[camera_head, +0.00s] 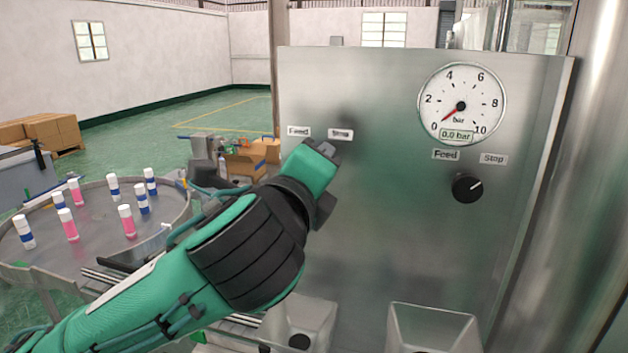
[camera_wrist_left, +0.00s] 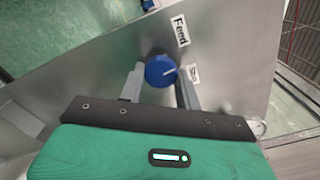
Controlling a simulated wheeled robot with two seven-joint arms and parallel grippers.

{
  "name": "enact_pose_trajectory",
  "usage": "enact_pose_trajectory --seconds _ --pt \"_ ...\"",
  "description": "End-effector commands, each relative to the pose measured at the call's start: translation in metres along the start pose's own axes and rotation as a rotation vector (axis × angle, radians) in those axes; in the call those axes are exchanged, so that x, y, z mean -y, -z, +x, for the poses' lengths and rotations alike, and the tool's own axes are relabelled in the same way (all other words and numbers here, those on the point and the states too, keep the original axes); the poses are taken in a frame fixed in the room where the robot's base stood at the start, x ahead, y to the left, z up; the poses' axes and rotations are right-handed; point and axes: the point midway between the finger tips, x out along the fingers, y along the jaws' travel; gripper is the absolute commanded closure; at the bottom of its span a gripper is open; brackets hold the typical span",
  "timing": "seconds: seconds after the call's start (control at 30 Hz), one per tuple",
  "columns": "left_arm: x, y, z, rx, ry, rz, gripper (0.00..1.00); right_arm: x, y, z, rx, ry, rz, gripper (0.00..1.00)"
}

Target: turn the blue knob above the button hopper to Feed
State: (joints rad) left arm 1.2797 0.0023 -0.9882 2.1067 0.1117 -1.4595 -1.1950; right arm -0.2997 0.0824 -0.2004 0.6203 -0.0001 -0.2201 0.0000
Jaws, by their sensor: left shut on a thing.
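The blue knob (camera_wrist_left: 160,70) sits on the steel panel between the two fingers of my left gripper (camera_wrist_left: 159,84), which is shut on it. The knob's white mark points to the right, toward the Stop label (camera_wrist_left: 194,74). The Feed label (camera_wrist_left: 181,30) is above it in the left wrist view. In the head view my left gripper (camera_head: 328,155) is at the panel just below the Feed label (camera_head: 298,132) and Stop label (camera_head: 341,134), and it hides the blue knob. My right gripper is not in view.
On the panel's right are a pressure gauge (camera_head: 460,104) reading 0.0 bar and a black knob (camera_head: 467,188) with its own Feed and Stop labels. Two hoppers (camera_head: 432,325) stand below the panel.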

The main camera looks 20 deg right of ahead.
Motion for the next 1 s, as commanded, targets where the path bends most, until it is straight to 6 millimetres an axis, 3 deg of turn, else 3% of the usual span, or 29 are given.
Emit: enact_pose_trajectory --seconds 0.5,1.0 --pt "0.0 0.0 0.0 0.001 0.001 -0.459 0.89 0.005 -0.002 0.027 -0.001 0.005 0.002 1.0" --pt "0.002 -0.001 0.0 0.002 0.0 -0.664 0.89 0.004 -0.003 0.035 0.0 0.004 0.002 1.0"
